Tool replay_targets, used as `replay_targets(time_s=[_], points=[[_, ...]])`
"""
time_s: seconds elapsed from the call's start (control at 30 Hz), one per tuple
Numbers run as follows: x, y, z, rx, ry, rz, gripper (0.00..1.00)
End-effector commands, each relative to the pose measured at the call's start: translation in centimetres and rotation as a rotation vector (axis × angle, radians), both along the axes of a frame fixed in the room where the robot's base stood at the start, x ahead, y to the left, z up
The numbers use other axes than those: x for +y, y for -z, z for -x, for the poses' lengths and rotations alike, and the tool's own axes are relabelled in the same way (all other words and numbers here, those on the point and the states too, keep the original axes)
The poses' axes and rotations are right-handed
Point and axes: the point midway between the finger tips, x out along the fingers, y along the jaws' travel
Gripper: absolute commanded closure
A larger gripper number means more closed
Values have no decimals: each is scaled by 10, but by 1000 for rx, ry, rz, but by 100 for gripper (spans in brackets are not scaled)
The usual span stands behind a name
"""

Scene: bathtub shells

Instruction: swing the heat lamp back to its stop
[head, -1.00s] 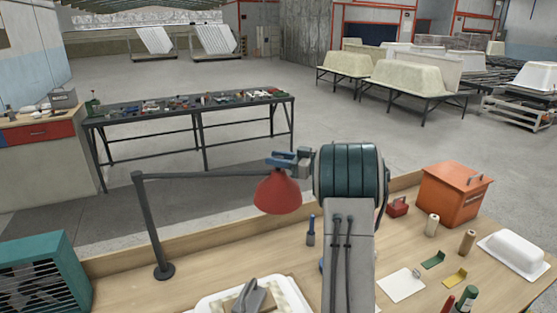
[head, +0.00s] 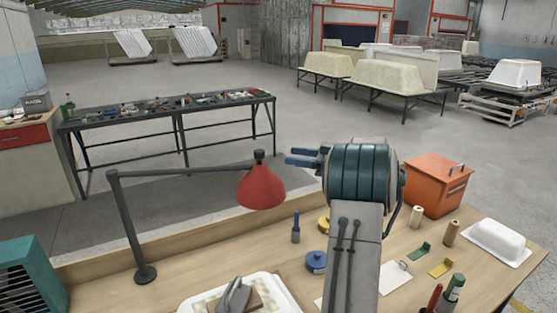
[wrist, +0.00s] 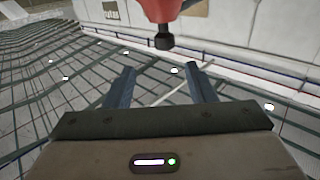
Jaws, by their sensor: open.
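The heat lamp has a red shade (head: 261,187) at the end of a dark horizontal arm (head: 190,173), carried by a dark post (head: 129,230) on the bench's left part. The shade hangs over the bench's back edge. My gripper (head: 289,156) is just right of the lamp's end knob in the head view, apart from it, with its fingers pointing left. In the wrist view my gripper (wrist: 155,82) is open and empty, and a red part with a dark tip (wrist: 162,25) shows beyond the fingers. The lamp's stop cannot be made out.
On the bench (head: 400,290) are an orange box (head: 437,187), a white tub model (head: 497,243), a blue round tin (head: 316,262) and a white tray (head: 275,285). A teal crate-like unit (head: 30,275) stands at left. Open air surrounds the lamp arm.

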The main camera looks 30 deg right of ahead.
Motion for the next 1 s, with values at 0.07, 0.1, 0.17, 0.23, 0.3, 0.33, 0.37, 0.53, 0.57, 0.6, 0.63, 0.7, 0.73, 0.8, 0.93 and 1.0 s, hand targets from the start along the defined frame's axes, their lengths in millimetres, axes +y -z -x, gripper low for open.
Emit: replay_targets(time_s=[0.07,0.1,0.17,0.23,0.3,0.33,0.37,0.53,0.57,0.6,0.63,0.7,0.73,0.8,0.93,1.0], points=[[-9,1,8,-1,3,1,50],[-12,1,10,-1,2,1,50],[-15,0,13,-1,1,1,50],[-17,0,15,0,1,1,50],[-18,-1,16,0,1,1,50],[-18,-1,16,0,1,0,50],[-18,-1,16,0,1,0,50],[-17,-1,16,0,0,0,50],[-17,-1,16,0,0,0,50],[-17,-1,16,-1,0,1,50],[-17,-1,16,0,0,0,50],[-17,-1,16,0,0,0,50],[-17,-1,16,-1,0,1,50],[-17,-1,16,0,0,0,50],[-17,-1,16,-1,1,1,50],[-17,-1,16,-1,0,1,50]])
